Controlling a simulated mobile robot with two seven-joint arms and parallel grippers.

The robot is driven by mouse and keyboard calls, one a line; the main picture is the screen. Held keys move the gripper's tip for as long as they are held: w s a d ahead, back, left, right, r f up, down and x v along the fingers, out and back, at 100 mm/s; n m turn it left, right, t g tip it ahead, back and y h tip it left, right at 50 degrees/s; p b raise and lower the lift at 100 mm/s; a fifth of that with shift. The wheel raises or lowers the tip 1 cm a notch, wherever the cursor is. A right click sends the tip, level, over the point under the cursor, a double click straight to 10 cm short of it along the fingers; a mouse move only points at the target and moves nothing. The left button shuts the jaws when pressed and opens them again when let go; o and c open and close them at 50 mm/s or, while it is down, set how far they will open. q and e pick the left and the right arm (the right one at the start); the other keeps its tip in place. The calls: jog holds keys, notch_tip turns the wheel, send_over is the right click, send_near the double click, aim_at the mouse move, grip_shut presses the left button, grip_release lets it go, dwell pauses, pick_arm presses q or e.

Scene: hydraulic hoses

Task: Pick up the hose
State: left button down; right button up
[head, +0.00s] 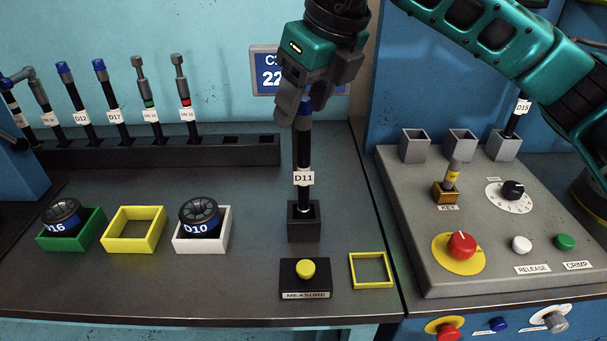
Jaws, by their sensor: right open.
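Other hoses, including D12 (78,95) and D17 (106,90), stand in a dark rack (200,155) at the back left. Hose D15 (516,118) stands in a grey socket at the right. My left gripper is not in view.
Green (92,240), yellow (134,245) and white (215,243) trays stand on the left; green and white hold dies. A measure button (305,268) and yellow frame (371,284) lie before the holder. A grey control panel (480,215) with knobs fills the right.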

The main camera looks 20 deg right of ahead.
aim_at(300, 118)
jog(key=x, duration=0.3)
jog(key=shift+d+f, duration=0.2)
jog(key=shift+f, duration=0.05)
grip_shut()
jog(key=shift+r, duration=0.1)
dwell(0.4)
